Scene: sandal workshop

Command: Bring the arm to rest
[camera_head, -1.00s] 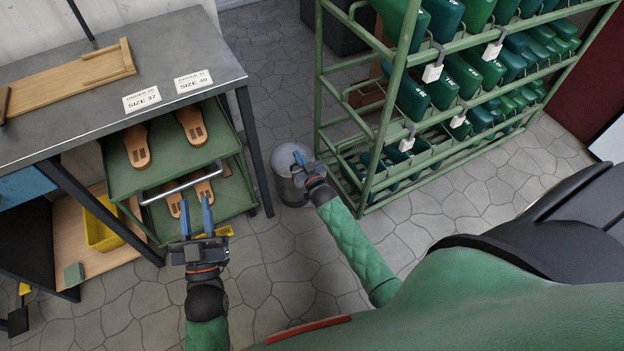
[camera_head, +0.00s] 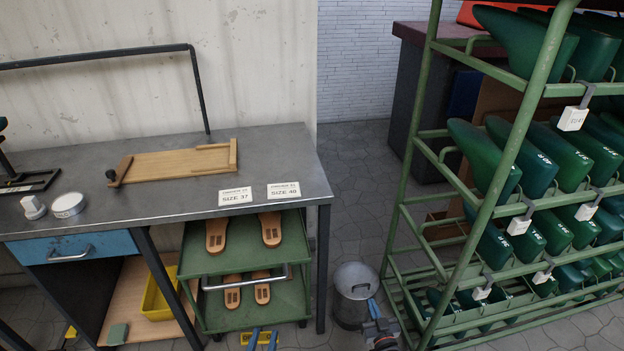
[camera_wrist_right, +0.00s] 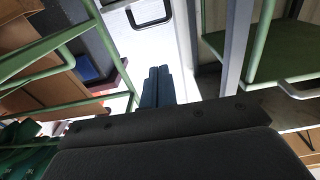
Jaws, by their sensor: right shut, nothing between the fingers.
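My left gripper (camera_head: 262,340) shows only its two blue fingertips at the bottom edge of the head view, in front of the green rolling rack. The fingertips stand apart with nothing seen between them. My right gripper (camera_head: 373,308) is low in the head view, just right of the metal bin. In the right wrist view its two blue fingers (camera_wrist_right: 157,86) lie side by side, shut and empty. Most of both arms is below the head view.
The metal bin (camera_head: 351,290) stands between the green trolley (camera_head: 240,318) with sandal soles and the green rack (camera_head: 445,262) of shoe lasts. The grey workbench (camera_head: 170,205) carries a wooden board (camera_head: 180,163) and two size cards. Stone floor (camera_head: 360,175) shows between bench and rack.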

